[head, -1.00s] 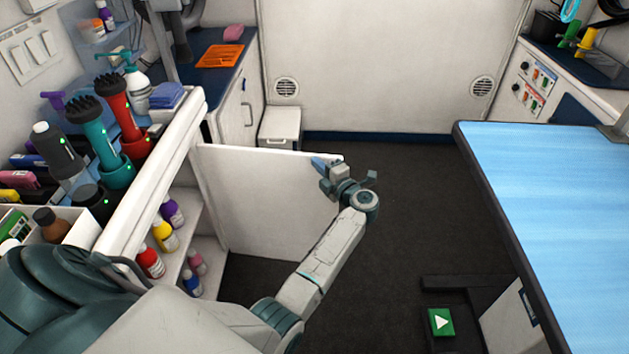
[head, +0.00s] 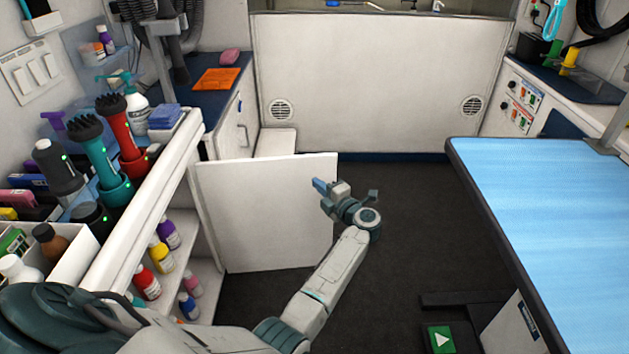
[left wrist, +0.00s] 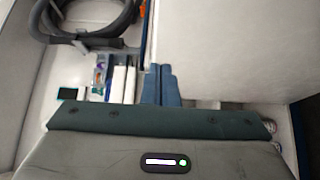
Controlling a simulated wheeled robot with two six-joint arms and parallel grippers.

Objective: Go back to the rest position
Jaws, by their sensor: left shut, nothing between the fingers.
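My left gripper (head: 320,186) is out in front of the open white cabinet door (head: 262,222) in the head view. Its fingers are shut with nothing between them. In the left wrist view the closed blue-grey fingers (left wrist: 161,84) lie side by side, with a pale panel to their right. I cannot tell from the head view whether the gripper touches the door. My right gripper does not show.
The open cabinet at left holds several bottles (head: 162,257) on its shelves. Clippers or brushes in cups, such as the red one (head: 118,127), stand on its top. The blue grooming table (head: 550,200) is at right. Dark floor (head: 405,230) lies clear between.

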